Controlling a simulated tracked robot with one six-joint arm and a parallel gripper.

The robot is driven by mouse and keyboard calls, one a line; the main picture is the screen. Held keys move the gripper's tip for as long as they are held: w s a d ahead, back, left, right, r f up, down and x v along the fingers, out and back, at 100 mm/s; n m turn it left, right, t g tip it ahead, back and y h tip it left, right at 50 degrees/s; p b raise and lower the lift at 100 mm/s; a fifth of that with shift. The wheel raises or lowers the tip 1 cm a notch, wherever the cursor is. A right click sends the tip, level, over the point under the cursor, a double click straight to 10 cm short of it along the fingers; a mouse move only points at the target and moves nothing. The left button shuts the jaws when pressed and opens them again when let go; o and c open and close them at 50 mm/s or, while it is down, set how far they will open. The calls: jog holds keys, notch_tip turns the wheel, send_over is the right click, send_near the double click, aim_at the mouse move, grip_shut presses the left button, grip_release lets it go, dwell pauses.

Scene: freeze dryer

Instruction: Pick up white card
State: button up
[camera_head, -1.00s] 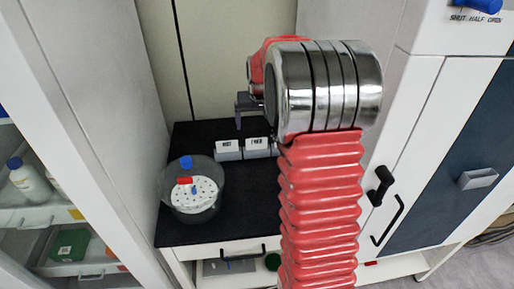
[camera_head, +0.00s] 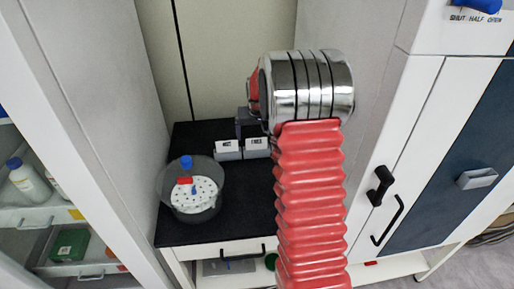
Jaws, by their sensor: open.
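Two white cards with dark lettering stand side by side in grey holders on the black bench top: a left card (camera_head: 227,146) and a right card (camera_head: 257,143). I cannot tell which one the task means. My gripper (camera_head: 248,125) shows only as a dark grey shape just above and behind the right card, at the left of my arm's metal wrist. It is open, and no card shows between its jaws. My red, ribbed arm and wrist hide most of the gripper and the bench area right of the cards. Whether the gripper touches a card cannot be seen.
A clear round vessel (camera_head: 172,207) holding a white perforated disc (camera_head: 205,193) with blue and red caps stands left on the black bench top (camera_head: 237,215). A white cabinet with black handles (camera_head: 380,186) stands right. A shelf with a bottle (camera_head: 28,182) is far left.

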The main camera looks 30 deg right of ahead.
aim_at(257, 139)
jog(key=x, duration=0.4)
jog(key=shift+s+d+f, duration=0.1)
jog(key=shift+d+f, duration=0.1)
jog(key=shift+f, duration=0.25)
jog(key=c, duration=1.1)
jog(key=shift+r, duration=0.1)
notch_tip(257, 139, up, 10)
jog(key=shift+f, duration=0.1)
dwell(0.6)
jog(key=o, duration=0.5)
jog(key=shift+c, duration=0.2)
jog(key=c, duration=0.8)
